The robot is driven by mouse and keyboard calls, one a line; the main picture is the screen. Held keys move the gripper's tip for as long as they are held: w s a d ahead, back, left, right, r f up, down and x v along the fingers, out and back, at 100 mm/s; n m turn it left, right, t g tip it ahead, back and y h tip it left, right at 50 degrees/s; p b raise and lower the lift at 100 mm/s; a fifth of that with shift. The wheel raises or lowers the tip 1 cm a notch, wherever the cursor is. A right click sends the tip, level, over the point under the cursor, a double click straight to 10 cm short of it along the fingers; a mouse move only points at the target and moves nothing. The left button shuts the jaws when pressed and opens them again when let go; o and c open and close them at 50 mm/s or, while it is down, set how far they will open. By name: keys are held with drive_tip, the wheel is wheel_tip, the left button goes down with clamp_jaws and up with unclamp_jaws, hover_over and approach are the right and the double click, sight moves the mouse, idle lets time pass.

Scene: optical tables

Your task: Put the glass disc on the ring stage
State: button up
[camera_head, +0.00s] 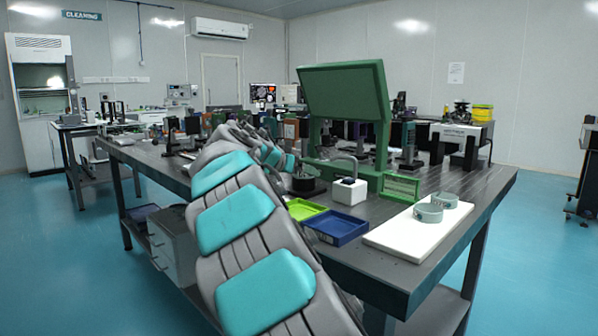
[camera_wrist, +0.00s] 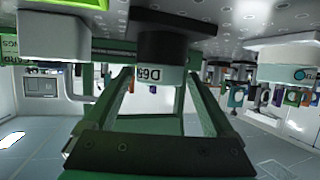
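My arm reaches over the table, and its far end with my gripper (camera_head: 287,162) is small in the head view, close to a black round stand (camera_head: 303,183). I cannot make out the fingers or whether they hold anything. The wrist view looks upside down, with the tabletop along the top. A dark cylinder (camera_wrist: 168,48) with a pale marked label hangs at its upper middle; it may be the same stand. I cannot clearly pick out the glass disc in either view, nor tell for sure which part is the ring stage.
A large green framed panel (camera_head: 345,95) rises behind the arm's end. A white block (camera_head: 349,191), a lime tray (camera_head: 305,208) and a blue tray (camera_head: 337,226) stand near the front edge. Two grey ring-shaped pieces (camera_head: 428,212) sit on a white board (camera_head: 400,236) at right.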

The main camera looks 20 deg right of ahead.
drive_tip(key=shift+o, duration=0.6)
drive_tip(key=shift+r, duration=0.1)
drive_tip(key=shift+a+r, duration=0.1)
drive_tip(key=shift+a, duration=0.05)
drive_tip(key=v, duration=1.1)
drive_tip(key=shift+s+a+r+b, duration=0.15)
drive_tip(key=shift+s+a+b, duration=0.1)
drive_tip(key=shift+b, duration=0.2)
idle(0.8)
